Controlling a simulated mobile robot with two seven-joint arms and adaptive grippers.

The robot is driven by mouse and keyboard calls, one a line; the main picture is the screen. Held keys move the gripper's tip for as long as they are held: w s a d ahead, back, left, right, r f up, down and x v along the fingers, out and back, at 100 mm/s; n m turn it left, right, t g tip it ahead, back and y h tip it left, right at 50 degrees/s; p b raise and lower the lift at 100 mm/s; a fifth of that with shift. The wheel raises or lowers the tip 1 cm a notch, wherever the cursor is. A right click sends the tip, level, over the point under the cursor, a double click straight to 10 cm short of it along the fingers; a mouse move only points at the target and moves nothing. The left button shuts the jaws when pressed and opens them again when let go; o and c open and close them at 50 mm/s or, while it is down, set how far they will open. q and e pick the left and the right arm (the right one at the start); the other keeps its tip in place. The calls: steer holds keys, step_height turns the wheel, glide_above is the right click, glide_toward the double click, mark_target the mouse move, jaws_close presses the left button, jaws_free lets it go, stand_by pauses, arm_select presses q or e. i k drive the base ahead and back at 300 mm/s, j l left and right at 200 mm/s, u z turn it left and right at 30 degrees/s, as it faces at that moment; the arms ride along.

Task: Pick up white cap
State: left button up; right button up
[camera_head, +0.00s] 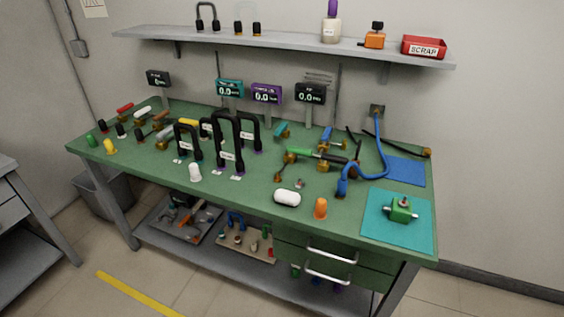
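A small white cap-like piece (195,172) stands upright near the front edge of the green workbench top (240,195), left of its middle. A white rounded cylinder (287,198) lies on its side further right, also near the front edge. I cannot tell for certain which of the two is the white cap; the upright one resembles the coloured caps on the bench. Neither of my grippers shows in the head view.
An orange cap (320,208) stands right of the white cylinder. Tall black U-shaped pieces (228,140) stand behind the upright white piece. A teal mat (380,232) with a green block (402,208) lies at right. A wall shelf (285,45) hangs above.

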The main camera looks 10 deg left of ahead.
mark_target(193, 168)
steer(key=i+j+z, duration=0.25)
steer(key=j, duration=0.2)
steer(key=j+z, duration=0.25)
steer(key=j, duration=0.2)
steer(key=j+z, duration=0.2)
steer(key=j, duration=0.3)
